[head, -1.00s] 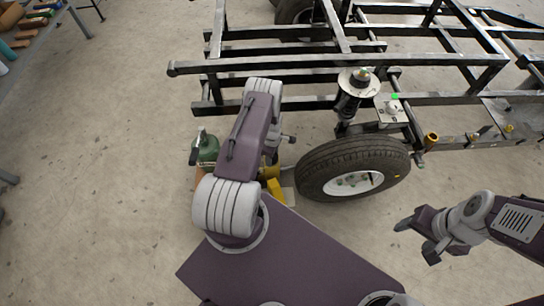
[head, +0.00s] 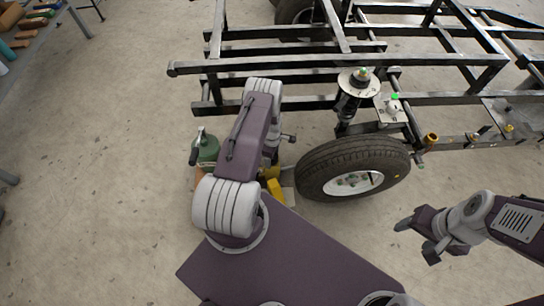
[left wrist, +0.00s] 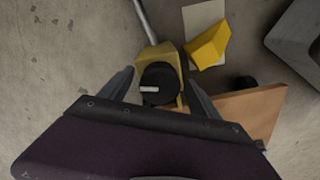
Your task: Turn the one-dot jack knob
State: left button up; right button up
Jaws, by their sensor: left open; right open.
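A round black knob (left wrist: 160,84) with a short white mark on top sits on a yellow jack body (left wrist: 170,56) in the left wrist view. I cannot make out dots on it. My left gripper (left wrist: 160,75) is open, with one finger on each side of the knob; I cannot tell whether they touch it. In the head view my left arm hides most of that place, and only yellow parts (head: 274,186) show beside the tyre. My right gripper (head: 419,237) is open and empty over the floor at the right, away from the frame.
The black wheel (head: 318,178) stands just right of my left arm, under the metal frame (head: 300,66) with its spring unit (head: 348,106). A green object (head: 207,152) stands left of the arm. A wooden block (left wrist: 252,108) and yellow wedge (left wrist: 207,46) lie near the knob.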

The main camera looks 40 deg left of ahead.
pick_arm(q)
notch_tip(320, 180, up, 9)
jog(key=p, duration=0.5)
